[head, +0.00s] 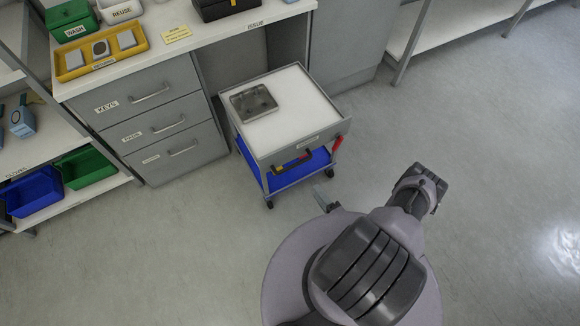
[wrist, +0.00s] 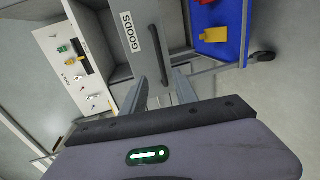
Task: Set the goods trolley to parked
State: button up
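The goods trolley (head: 308,103) stands in front of the bench, with a white top, a grey front drawer panel and a blue lower tray (head: 265,170). A grey tray-like part (head: 253,102) lies on its top. A red lever-like part (head: 338,143) shows at the trolley's right front corner. My gripper (wrist: 153,90) is open, its fingers apart and close to the panel. I cannot tell whether they touch the handle. In the head view, my arm partly hides the gripper.
The bench with grey drawers (head: 160,115) stands left of and behind the trolley. A shelf with blue (head: 32,190) and green bins (head: 86,166) is at far left. A white table (head: 440,30) stands at back right. The floor to the right is clear.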

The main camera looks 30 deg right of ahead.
aim_at(297, 165)
jog(key=b+x, duration=0.4)
jog(key=x, duration=1.3)
jog(key=shift+w, duration=0.2)
jog(key=shift+c, duration=0.2)
grip_shut()
